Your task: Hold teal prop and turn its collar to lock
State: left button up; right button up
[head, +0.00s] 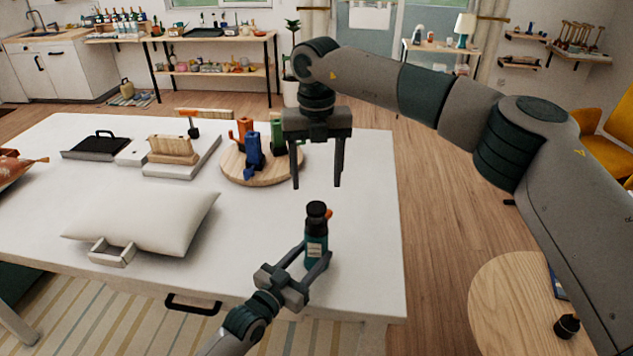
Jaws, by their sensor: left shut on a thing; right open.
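The teal prop (316,248) is a small upright bottle shape with a pale label, near the front right of the white table. Its black collar (317,211) is on top, with a small orange tab (329,214) at its right side. My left gripper (318,262) is shut on the teal prop's lower body, reaching from the front left. My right gripper (317,184) is open and empty, pointing down above and slightly behind the collar, apart from it. Whether the prop's base touches the table is hard to tell.
A round wooden board (237,171) with blue, orange and green items lies behind left. A white cushion (150,220), a small tray (110,252), a wooden brush-like block (172,150) and a black dustpan (97,145) are farther left. The white table (365,215) is clear right of the prop.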

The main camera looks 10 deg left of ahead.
pick_arm(q)
jog(key=shift+r, duration=0.1)
jog(key=o, duration=1.6)
jog(key=shift+s+a, duration=0.2)
jog(key=shift+s, duration=0.2)
jog(key=v, duration=1.1)
jog(key=shift+s, duration=0.1)
